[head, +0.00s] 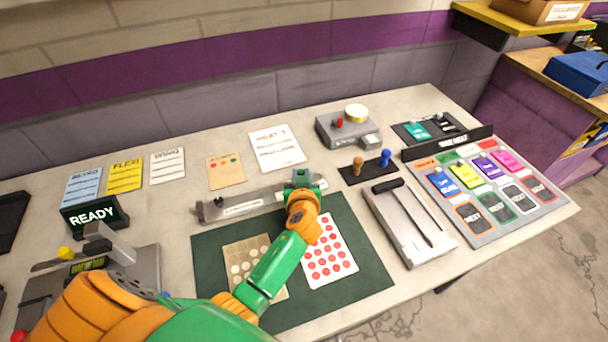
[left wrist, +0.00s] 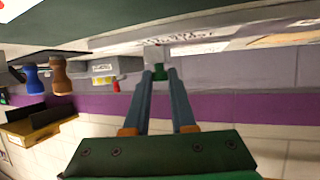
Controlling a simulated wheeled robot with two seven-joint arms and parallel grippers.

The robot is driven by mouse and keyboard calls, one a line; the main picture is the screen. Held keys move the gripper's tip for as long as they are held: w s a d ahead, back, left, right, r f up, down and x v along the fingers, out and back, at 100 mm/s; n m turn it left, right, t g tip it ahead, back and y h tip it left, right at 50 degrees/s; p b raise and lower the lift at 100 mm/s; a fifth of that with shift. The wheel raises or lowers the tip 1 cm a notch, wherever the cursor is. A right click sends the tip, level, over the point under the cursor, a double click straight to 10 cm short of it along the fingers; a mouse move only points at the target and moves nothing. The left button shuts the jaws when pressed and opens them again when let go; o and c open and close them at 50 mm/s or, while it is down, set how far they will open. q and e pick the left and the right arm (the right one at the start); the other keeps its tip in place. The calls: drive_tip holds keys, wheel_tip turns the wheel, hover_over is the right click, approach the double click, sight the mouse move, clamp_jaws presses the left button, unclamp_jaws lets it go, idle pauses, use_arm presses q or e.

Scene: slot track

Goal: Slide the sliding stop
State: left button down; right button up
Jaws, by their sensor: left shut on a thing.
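The grey slot track (head: 245,207) lies along the back edge of the dark green mat, with a dark knob near its left end. My left gripper (head: 302,178) is over the right part of the track. In the left wrist view the fingers of the left gripper (left wrist: 160,74) are shut on a small green piece at a grey block (left wrist: 156,55), which I take to be the sliding stop. In the head view my gripper mostly hides the stop. My right gripper is not in view.
The green mat (head: 348,283) holds a tan card (head: 238,256) and a white card with red dots (head: 345,262). A grey paper trimmer (head: 388,222) stands to the right. Brown and blue pegs (head: 385,158) and a grey box (head: 332,130) stand behind. A READY sign (head: 94,215) is left.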

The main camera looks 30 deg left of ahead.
use_arm(q)
drive_tip(key=shift+a, duration=0.1)
drive_tip(key=c, duration=1.1)
unclamp_jaws()
drive_tip(key=o, duration=0.4)
drive_tip(key=shift+c, duration=0.2)
drive_tip(key=shift+w+f, duration=0.1)
drive_tip(key=shift+w, duration=0.1)
